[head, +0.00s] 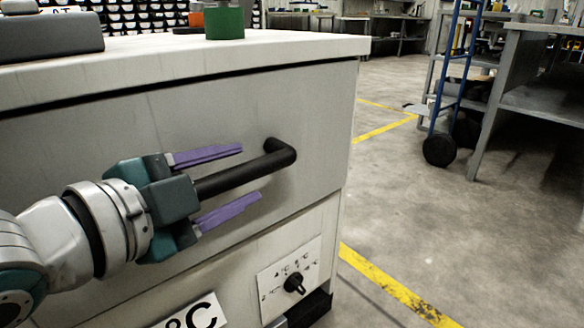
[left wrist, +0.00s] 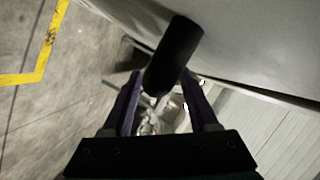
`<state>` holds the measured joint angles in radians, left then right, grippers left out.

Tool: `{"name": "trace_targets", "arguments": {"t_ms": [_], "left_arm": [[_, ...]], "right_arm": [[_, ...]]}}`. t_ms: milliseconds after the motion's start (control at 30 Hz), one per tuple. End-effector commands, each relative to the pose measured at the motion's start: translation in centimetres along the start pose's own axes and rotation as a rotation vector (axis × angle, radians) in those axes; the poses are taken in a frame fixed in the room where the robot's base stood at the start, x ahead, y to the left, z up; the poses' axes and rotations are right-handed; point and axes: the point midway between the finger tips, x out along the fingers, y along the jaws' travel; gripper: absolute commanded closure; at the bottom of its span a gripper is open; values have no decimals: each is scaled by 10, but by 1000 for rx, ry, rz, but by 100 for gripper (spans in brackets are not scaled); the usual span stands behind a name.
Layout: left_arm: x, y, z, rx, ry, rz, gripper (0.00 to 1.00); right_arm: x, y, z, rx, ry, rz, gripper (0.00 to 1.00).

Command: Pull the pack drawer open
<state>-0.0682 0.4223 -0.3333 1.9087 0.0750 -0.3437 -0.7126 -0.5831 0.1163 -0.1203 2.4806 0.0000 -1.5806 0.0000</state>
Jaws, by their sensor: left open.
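The pack drawer (head: 120,160) is a wide grey-white front below the cabinet's top, and it looks shut. Its black bar handle (head: 240,173) sticks out toward the right side of the front. My left gripper (head: 252,172) is open, with one purple finger above the handle bar and one below it. Neither finger visibly presses on the bar. In the left wrist view the dark handle (left wrist: 174,55) reaches in between the two fingers (left wrist: 163,85). The handle's left end is hidden by my gripper. My right gripper is not in view.
A green cylinder (head: 225,22) and a grey block (head: 50,36) stand on the cabinet top (head: 290,47). A dial panel (head: 290,278) sits below the drawer. Open floor lies to the right, with a blue hand truck (head: 448,90) and a metal workbench (head: 545,100) beyond.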

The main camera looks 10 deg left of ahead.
Motion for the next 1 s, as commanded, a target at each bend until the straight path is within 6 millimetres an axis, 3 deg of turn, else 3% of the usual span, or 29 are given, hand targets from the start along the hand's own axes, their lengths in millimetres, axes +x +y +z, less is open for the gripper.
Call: {"name": "trace_targets", "arguments": {"t_ms": [200, 467, 1000], "left_arm": [[17, 1, 0, 1, 0, 0, 40], [18, 0, 0, 0, -1, 1, 40], [17, 0, 0, 0, -1, 1, 99]], "right_arm": [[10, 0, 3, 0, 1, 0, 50], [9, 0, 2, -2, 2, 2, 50], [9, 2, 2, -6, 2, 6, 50]]}}
